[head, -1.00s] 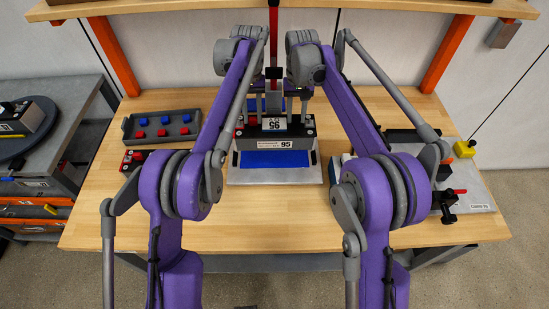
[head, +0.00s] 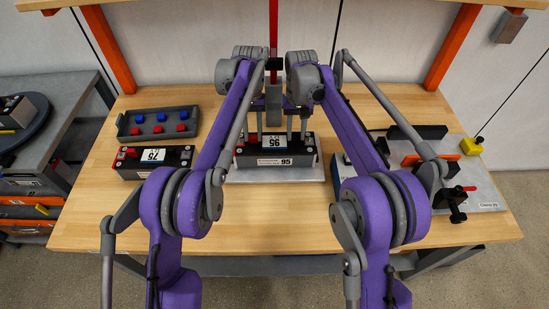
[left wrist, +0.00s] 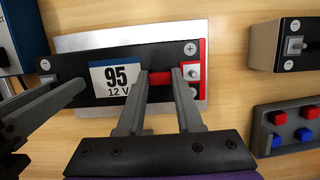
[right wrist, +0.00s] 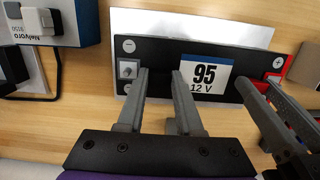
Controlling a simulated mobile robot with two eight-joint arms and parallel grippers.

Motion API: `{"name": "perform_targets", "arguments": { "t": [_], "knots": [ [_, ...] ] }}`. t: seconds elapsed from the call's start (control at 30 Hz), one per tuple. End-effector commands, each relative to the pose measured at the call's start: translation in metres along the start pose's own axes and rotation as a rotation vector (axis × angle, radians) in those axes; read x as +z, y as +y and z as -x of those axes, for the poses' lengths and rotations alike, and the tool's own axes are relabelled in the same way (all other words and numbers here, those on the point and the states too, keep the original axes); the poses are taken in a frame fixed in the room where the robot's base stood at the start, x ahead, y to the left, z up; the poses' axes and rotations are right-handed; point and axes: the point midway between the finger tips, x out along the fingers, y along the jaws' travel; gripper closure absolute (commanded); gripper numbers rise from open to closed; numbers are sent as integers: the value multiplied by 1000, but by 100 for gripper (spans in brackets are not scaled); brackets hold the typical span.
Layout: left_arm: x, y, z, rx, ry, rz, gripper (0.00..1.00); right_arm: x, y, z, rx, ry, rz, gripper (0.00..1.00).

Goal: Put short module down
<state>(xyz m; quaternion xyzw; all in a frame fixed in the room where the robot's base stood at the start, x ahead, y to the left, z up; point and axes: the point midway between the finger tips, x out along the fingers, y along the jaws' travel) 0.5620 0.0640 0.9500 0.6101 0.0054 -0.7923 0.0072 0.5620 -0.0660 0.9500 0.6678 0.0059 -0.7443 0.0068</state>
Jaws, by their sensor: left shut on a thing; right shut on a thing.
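The short module is a black block labelled 95 (head: 269,160), with a red end and metal terminals. It lies level over the silver plate (head: 235,177); I cannot tell whether it bears fully on it. My left gripper (head: 256,124) is shut on the module by its red end; the left wrist view shows those fingers (left wrist: 165,75) on its top. My right gripper (head: 297,124) is shut on the module toward its other end, by the minus terminal; its fingers (right wrist: 158,74) show in the right wrist view. The module's underside is hidden.
Another black module labelled 75 (head: 152,163) lies to the left, with a grey tray (head: 126,124) of red and blue caps behind it. A fixture plate (head: 484,196) with clamps stands at the right. A blue and grey device (right wrist: 72,22) is close by. The front of the bench is clear.

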Motion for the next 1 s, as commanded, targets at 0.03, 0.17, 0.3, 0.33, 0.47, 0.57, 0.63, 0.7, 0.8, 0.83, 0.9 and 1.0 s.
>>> {"name": "perform_targets", "arguments": {
  "t": [0.03, 0.17, 0.3, 0.33, 0.47, 0.57, 0.63, 0.7, 0.8, 0.83, 0.9, 1.0],
  "knots": [
    [0, 0, -7, 0, -4, 0, 100, 1, 0, -7, 0, -3, 0, 100],
    [0, 0, -7, 0, -3, 0, 51, 1, 0, -7, 0, -3, 0, 51],
    [0, 0, -6, 0, -3, 0, 35, 1, 0, -6, 0, -3, 0, 35],
    [0, 0, -6, 0, -3, 0, 35, 1, 0, -6, 0, -3, 0, 35],
    [0, 0, -6, 0, -3, 0, 35, 1, 0, -6, 0, -3, 0, 35],
    [0, 0, -5, 0, -3, 0, 35, 1, 0, -6, 0, -3, 0, 35],
    [1, 0, -1, 0, -3, 0, 35, 1, 0, -6, 0, -3, 0, 35],
    [3, 0, 7, 0, -3, 0, 35, 1, 0, -6, 0, -3, 0, 35],
    [8, 0, 24, 0, -3, 0, 35, 1, 0, -6, 0, -3, 0, 35],
    [9, 0, 30, 0, -3, 0, 35, 1, 0, -6, 0, -3, 0, 35],
    [13, 0, 44, 0, -3, 0, 35, 1, 0, -6, 0, -3, 0, 35],
    [17, 0, 61, 0, -3, 0, 35, 1, 0, -6, 0, -3, 0, 35]
  ]
}}
